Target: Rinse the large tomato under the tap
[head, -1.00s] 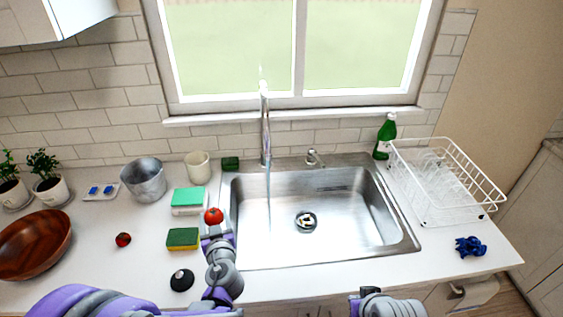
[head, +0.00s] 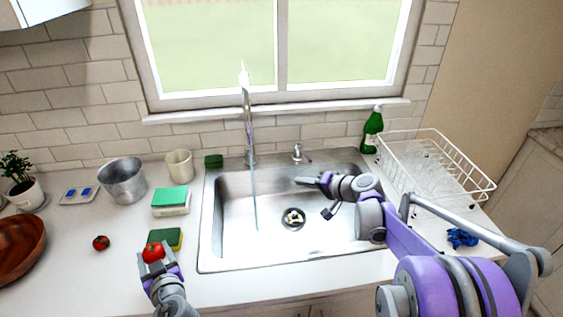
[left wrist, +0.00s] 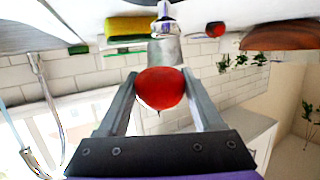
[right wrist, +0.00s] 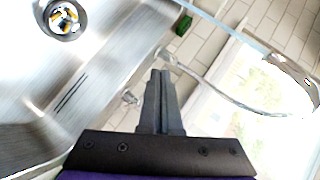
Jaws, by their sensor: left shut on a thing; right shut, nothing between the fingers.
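The large red tomato (head: 153,252) is held in my left gripper (head: 158,262), over the counter left of the sink. In the left wrist view the tomato (left wrist: 160,88) sits between the two fingers. The tap (head: 248,122) stands behind the sink (head: 290,250), and a thin stream of water (head: 255,195) falls from it into the basin. My right gripper (head: 308,181) is shut and empty over the back part of the sink, right of the stream. The right wrist view shows its closed fingers (right wrist: 160,76) pointing towards the tap (right wrist: 225,95).
A smaller tomato (head: 101,243) lies left of my left gripper. A green-yellow sponge (head: 166,238) lies just behind the held tomato. A metal pot (head: 122,182) and beige cup (head: 179,168) stand further back. A dish rack (head: 440,170) and green bottle (head: 372,130) stand right.

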